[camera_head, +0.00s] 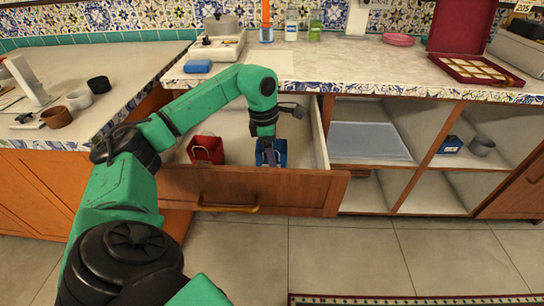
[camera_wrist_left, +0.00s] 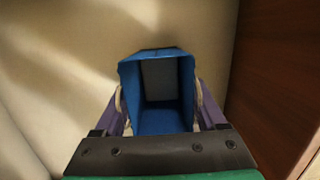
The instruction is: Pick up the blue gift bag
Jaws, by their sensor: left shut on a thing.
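The blue gift bag (camera_head: 279,149) is in the open wooden drawer, towards its right side. My left gripper (camera_head: 270,155) reaches down into the drawer from above and is shut on the bag. In the left wrist view the bag (camera_wrist_left: 158,92) stands with its open top facing the camera, and looks empty. Its cord handles show at both sides beside the fingers of my left gripper (camera_wrist_left: 160,115). Whether the bag touches the drawer floor cannot be told. My right gripper is not in view.
A red gift bag (camera_head: 206,149) is in the drawer, left of the blue one. The drawer front (camera_head: 250,190) and side walls surround both. The counter (camera_head: 370,68) overhangs behind, with a blue sponge-like block (camera_head: 198,67) on it. Open shelves (camera_head: 425,150) lie to the right.

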